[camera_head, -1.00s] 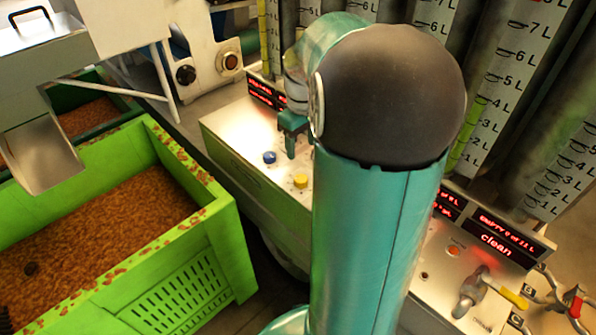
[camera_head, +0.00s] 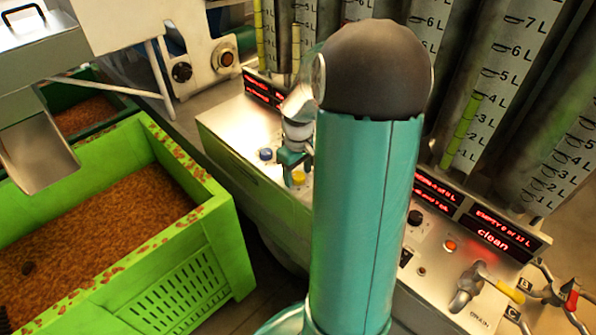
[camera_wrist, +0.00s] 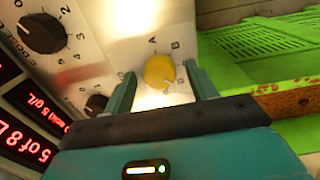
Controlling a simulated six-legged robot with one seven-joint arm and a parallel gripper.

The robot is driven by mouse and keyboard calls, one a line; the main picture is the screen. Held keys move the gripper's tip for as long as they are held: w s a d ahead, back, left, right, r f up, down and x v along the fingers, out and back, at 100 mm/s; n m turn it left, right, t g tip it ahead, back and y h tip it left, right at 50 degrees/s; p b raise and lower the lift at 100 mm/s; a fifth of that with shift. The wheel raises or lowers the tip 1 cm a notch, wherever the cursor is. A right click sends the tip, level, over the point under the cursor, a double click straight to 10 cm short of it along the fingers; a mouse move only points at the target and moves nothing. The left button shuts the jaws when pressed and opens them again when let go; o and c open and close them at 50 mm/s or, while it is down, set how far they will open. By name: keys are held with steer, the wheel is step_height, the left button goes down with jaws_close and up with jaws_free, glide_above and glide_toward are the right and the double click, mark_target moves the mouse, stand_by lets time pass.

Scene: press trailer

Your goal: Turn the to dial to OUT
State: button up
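A yellow dial (camera_wrist: 159,72) sits on the pale panel in the wrist view, with small letters such as A and B around it. I cannot read the word OUT or a dial name there. My gripper (camera_wrist: 160,75) is open, with one finger on each side of the yellow dial; contact is not clear. In the head view the yellow dial (camera_head: 298,178) is just below my gripper (camera_head: 291,165), partly hidden by it. A blue dial (camera_head: 265,154) is to its left on the same panel.
Black knobs (camera_wrist: 42,33) and red displays (camera_wrist: 28,105) lie left of the dial in the wrist view. A green crate (camera_head: 218,245) of brown pulp stands beside the panel. Tall measuring tubes (camera_head: 470,115) rise behind. My arm hides the panel's middle.

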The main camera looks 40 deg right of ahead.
steer(key=c, duration=0.9)
steer(key=shift+m, duration=0.5)
steer(key=m, duration=0.3)
steer(key=shift+m, duration=0.3)
steer(key=m, duration=0.4)
steer(key=shift+m, duration=0.3)
steer(key=o, duration=1)
